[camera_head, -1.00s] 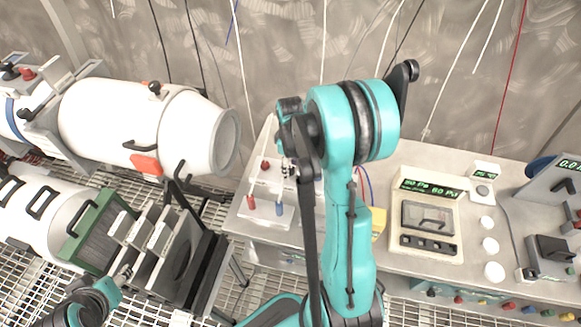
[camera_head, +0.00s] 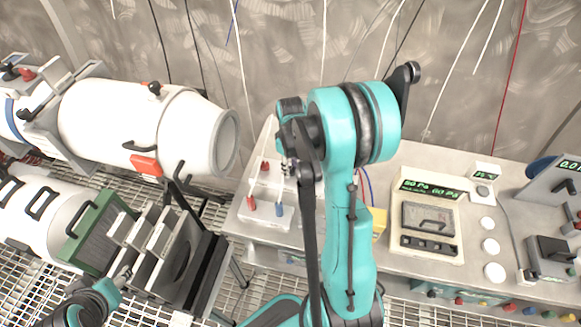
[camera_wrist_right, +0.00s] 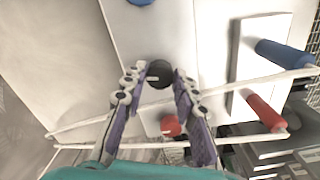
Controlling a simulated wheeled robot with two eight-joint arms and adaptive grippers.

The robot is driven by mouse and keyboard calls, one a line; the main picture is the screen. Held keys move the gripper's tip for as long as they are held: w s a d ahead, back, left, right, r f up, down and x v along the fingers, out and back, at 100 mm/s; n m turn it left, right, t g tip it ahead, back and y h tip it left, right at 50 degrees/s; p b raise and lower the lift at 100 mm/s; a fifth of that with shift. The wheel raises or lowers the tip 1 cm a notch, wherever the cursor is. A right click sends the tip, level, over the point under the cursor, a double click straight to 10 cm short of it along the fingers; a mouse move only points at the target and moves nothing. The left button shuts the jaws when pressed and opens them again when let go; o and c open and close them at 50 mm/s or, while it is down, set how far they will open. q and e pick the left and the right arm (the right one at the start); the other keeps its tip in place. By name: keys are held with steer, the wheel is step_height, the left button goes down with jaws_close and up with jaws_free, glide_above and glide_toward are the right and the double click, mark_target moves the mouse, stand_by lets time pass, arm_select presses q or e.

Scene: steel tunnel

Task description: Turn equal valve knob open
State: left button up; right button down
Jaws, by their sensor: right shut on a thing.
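A round black knob (camera_wrist_right: 160,74) with a pale mark sits on the white valve panel in the right wrist view. My right gripper (camera_wrist_right: 159,80) has its two fingers on either side of it, shut on the knob. In the head view my right gripper (camera_head: 290,168) is over the panel at the bench's left end, and it hides the knob. A red knob (camera_wrist_right: 170,126) is close by on the panel. The left gripper (camera_head: 122,277) is low at the left, small and partly hidden; its fingers cannot be made out.
A red handle (camera_head: 251,203) and a blue handle (camera_head: 279,209) stand on a white block at the panel's front. A device with a green display (camera_head: 430,190) stands on the bench to the right. White cylinders (camera_head: 140,125) fill the left side. Thin cables hang behind.

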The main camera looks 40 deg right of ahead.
steer(key=m, duration=0.4)
steer(key=shift+m, duration=0.3)
steer(key=m, duration=0.3)
steer(key=shift+m+b, duration=0.3)
steer(key=shift+b, duration=0.05)
steer(key=m, duration=0.3)
steer(key=shift+m, duration=2.1)
steer(key=c, duration=1.2)
jaws_free()
steer(key=shift+r, duration=0.1)
